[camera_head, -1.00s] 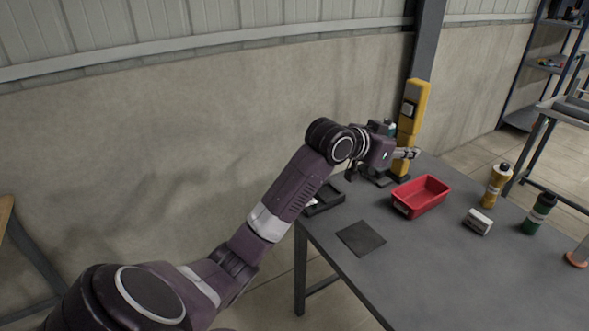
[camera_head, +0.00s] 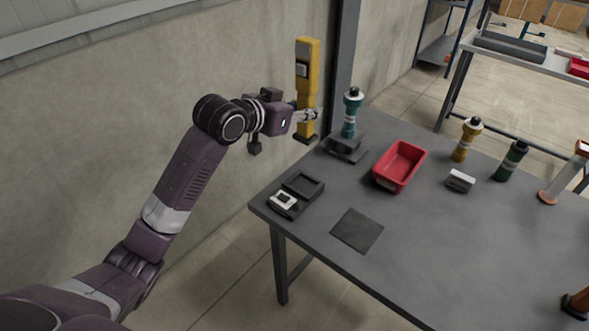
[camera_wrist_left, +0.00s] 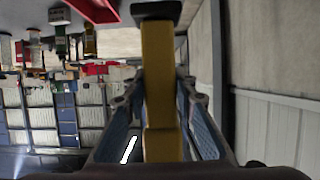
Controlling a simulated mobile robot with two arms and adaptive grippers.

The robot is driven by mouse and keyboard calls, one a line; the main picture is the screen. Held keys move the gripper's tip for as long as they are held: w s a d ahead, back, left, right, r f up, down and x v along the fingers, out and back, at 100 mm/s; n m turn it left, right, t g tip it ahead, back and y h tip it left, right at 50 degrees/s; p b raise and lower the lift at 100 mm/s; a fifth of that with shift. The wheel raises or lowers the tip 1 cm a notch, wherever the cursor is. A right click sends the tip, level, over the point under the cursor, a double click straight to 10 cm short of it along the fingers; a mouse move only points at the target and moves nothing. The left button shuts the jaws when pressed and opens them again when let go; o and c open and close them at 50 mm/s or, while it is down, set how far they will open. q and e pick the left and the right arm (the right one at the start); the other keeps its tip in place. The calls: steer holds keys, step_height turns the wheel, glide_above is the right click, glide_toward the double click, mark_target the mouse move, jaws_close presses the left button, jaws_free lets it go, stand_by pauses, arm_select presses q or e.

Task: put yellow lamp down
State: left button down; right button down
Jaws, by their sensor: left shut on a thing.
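The yellow lamp (camera_head: 307,75) is a tall yellow bar with a dark base and a grey block on its side. It is upright in the head view, against the wall and by the table's far left edge. Its base shows just outside that edge, and I cannot tell its height. My left gripper (camera_head: 309,115) is shut on its lower part. In the left wrist view the lamp (camera_wrist_left: 158,75) stands between the fingers, its dark end at the top. My right gripper is not in view.
The grey table (camera_head: 300,235) holds a dark mat (camera_head: 357,230), a black tray (camera_head: 318,190) with a white device, a teal bottle (camera_head: 350,115) by a dark stand, a red bin (camera_head: 420,165), and yellow (camera_head: 462,143) and green (camera_head: 510,162) bottles. Bare tabletop lies at the front.

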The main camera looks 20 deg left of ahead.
arm_select(q)
step_height(320, 180, down, 17)
steer(key=shift+f+p, duration=0.1)
steer(key=shift+p, duration=0.25)
steer(key=shift+f, duration=0.1)
steer(key=c, duration=1.6)
jaws_free()
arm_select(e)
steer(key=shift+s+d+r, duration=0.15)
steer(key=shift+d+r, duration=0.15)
